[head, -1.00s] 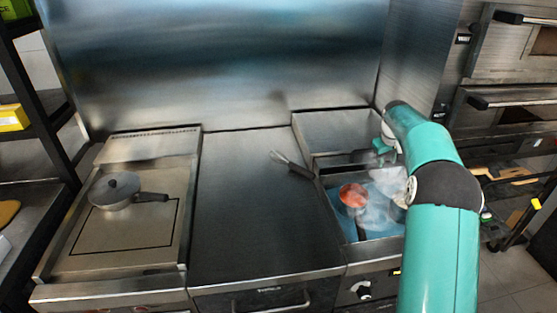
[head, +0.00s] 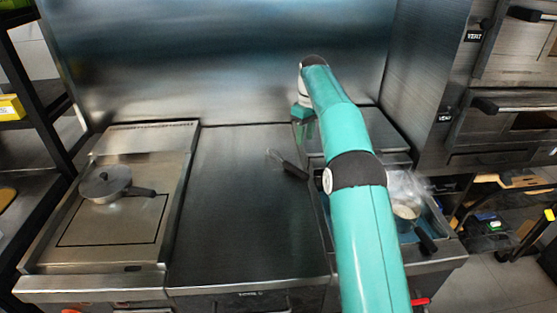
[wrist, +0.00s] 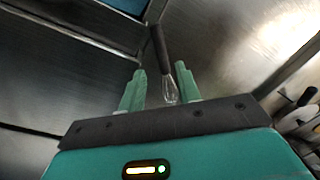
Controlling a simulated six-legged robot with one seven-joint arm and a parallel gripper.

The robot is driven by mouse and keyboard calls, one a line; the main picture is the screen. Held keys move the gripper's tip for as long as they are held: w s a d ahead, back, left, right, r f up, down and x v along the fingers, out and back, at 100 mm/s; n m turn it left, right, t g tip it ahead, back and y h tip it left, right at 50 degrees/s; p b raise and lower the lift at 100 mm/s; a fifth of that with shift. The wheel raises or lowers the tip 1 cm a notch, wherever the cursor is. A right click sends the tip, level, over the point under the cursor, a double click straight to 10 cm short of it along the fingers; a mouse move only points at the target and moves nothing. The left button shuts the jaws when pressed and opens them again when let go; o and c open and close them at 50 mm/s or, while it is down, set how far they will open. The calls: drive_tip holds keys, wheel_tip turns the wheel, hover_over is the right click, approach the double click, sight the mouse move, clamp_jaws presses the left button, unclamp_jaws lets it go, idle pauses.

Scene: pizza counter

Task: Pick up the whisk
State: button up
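The whisk lies on the dark metal counter top, near its right edge. In the head view its dark handle (head: 294,171) points right and its thin wires point up and left. In the wrist view the whisk (wrist: 158,45) is in front of my gripper, with its wire end seen between the two fingers. My gripper (wrist: 160,84) is open, with green fingers apart and nothing held. In the head view my gripper (head: 304,130) is above and to the right of the whisk. I cannot tell its exact height.
A lidded pan (head: 108,184) stands on the griddle (head: 110,233) at left. A blue-lined sink (head: 433,222) at right holds a pot with a dark handle, partly behind my arm. The metal counter (head: 240,225) is otherwise clear. A steel wall (head: 220,60) stands behind.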

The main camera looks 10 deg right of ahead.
hover_over(301, 171)
drive_tip(key=f, duration=0.7)
drive_tip(key=shift+w+d+f, duration=0.25)
drive_tip(key=shift+w+f, duration=0.05)
drive_tip(key=shift+f, duration=0.1)
drive_tip(key=shift+s+f, duration=0.25)
drive_tip(key=shift+f, duration=0.2)
drive_tip(key=f, duration=0.5)
drive_tip(key=shift+a+f, duration=0.2)
drive_tip(key=shift+a, duration=0.05)
clamp_jaws()
